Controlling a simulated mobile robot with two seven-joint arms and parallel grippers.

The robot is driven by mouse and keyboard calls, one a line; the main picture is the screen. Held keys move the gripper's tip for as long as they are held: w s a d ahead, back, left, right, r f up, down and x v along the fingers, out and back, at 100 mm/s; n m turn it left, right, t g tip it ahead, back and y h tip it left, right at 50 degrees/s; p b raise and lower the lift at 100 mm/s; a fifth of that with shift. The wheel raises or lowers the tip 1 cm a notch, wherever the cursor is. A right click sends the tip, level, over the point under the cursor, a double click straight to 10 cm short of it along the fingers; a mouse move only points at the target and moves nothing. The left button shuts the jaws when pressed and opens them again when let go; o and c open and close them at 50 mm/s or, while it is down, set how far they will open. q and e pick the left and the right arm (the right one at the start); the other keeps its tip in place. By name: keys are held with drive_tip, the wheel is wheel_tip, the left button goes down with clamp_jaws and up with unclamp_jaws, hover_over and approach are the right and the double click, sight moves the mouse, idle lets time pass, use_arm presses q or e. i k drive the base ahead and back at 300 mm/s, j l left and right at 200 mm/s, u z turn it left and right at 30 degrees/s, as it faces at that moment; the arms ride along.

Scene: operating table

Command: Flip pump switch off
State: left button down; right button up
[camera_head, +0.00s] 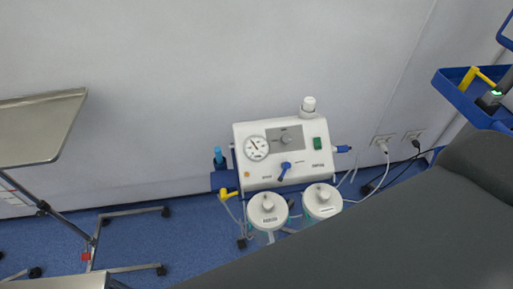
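The suction pump (283,156) is a white unit standing on the floor against the wall. Its front panel has a round gauge (256,148), a grey knob plate (286,139), a blue lever (285,169) and a green switch (317,143) at the right side. The green switch is too small to tell its position. Two clear canisters with white lids (268,209) sit at the front of the pump. Neither of my grippers shows in the head view.
A dark grey padded table (400,235) fills the lower right and its edge comes close to the canisters. A metal tray stand (35,125) is at left. A blue tray (462,98) is at upper right. Cables run to wall sockets (383,142). Blue floor is free left of the pump.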

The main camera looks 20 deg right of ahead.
sight(316, 140)
drive_tip(key=z, duration=0.95)
